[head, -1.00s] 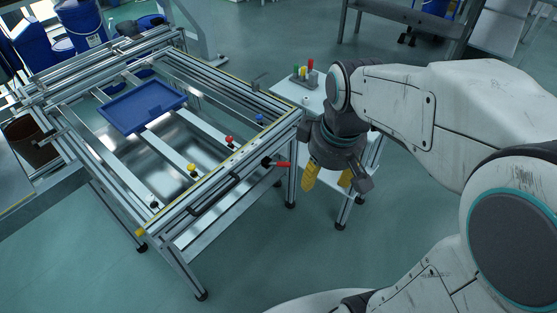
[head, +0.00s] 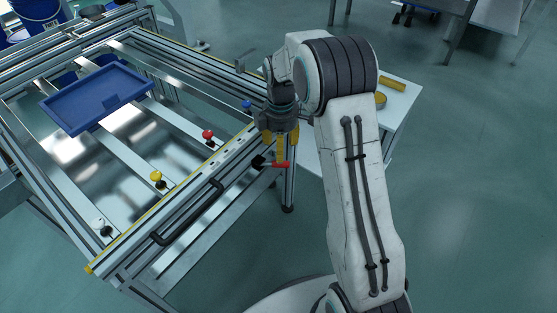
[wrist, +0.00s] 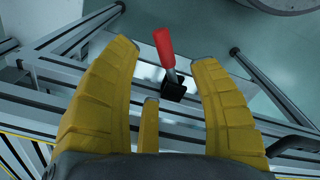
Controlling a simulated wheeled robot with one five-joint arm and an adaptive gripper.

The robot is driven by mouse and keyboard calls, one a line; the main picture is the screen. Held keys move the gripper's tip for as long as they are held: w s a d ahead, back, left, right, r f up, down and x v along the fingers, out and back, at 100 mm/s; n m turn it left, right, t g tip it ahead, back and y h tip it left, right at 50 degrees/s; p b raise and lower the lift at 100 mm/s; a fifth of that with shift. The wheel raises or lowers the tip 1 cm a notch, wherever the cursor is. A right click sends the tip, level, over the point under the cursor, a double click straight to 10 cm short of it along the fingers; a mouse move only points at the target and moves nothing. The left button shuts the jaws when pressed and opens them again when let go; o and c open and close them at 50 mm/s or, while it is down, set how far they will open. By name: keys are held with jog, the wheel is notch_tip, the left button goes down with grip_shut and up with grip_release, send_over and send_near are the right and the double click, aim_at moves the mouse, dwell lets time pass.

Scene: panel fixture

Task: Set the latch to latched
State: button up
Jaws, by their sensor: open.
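The latch has a red handle (head: 281,165) and a black base (head: 259,161) on the front rail of the panel fixture, near its right corner. The handle points outward to the right, away from the frame. In the wrist view the red handle (wrist: 164,47) rises from the black base (wrist: 174,88), between the yellow fingers in the picture. My gripper (head: 279,153) is open, pointing down right over the handle and partly overlapping it in the head view. It also shows in the wrist view (wrist: 165,62). I cannot tell whether a finger touches the handle.
A black bar handle (head: 190,212) is on the front rail, left of the latch. White, yellow (head: 157,177), red (head: 208,135) and blue (head: 247,104) knobs line the frame. A blue tray (head: 97,98) lies on the crossbars. A white table (head: 401,103) stands behind my arm.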

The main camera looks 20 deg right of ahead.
aim_at(278, 165)
jog(key=shift+f+b, duration=1)
jog(key=shift+f, duration=2.15)
grip_shut()
